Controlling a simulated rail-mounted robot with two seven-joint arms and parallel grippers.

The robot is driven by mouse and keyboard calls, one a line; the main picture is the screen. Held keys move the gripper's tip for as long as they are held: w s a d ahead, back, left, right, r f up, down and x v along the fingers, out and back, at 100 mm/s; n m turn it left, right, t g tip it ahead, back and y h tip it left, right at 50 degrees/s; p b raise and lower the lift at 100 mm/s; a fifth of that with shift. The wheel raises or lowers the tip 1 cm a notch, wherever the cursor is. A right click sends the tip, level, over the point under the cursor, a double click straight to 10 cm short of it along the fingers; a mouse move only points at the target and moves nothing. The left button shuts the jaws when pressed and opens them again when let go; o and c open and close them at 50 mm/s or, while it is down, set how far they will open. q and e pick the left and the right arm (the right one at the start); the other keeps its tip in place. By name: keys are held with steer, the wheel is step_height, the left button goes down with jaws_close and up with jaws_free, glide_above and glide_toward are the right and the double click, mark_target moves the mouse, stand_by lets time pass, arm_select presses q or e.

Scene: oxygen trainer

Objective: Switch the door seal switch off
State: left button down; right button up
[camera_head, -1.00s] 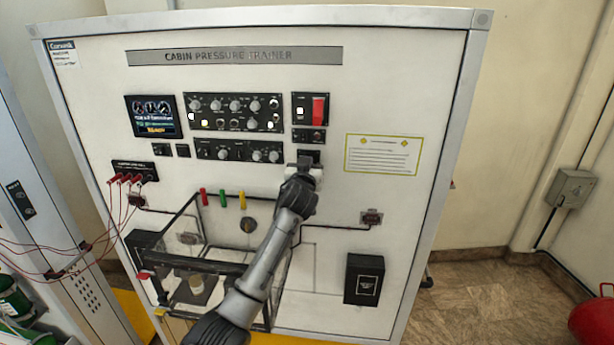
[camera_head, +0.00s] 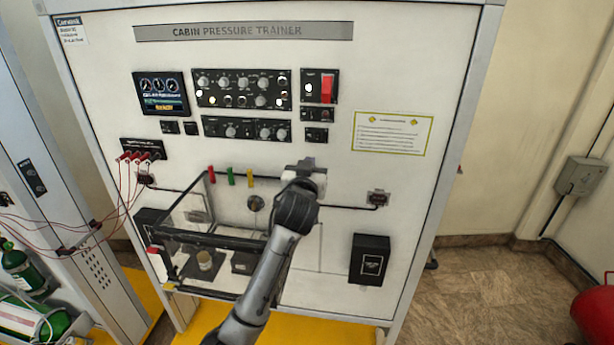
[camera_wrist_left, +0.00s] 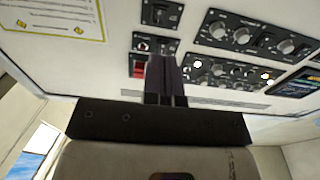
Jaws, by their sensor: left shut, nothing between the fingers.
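The front panel of the cabin pressure trainer (camera_head: 300,60) fills most of the head view. No label on it that names the door seal switch is legible. A small black switch plate (camera_head: 316,135) sits lowest in the right column of controls. It shows with a toggle in the left wrist view (camera_wrist_left: 158,13), where the panel appears upside down; I cannot tell the toggle's position. My left gripper (camera_head: 303,168) is below this plate in the head view and apart from it. Its fingers (camera_wrist_left: 167,70) are shut and empty. My right gripper is not in view.
Above the plate are another small switch plate (camera_head: 317,114) and a red guarded switch (camera_head: 326,90). Knob panels (camera_head: 243,88) lie to the left. A clear-sided chamber (camera_head: 215,240) juts out below. Red cables (camera_head: 125,195) hang at left. Free floor is at right.

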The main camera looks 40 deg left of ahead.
arm_select(q)
steer(key=shift+v, duration=1.25)
steer(key=shift+r, duration=0.1)
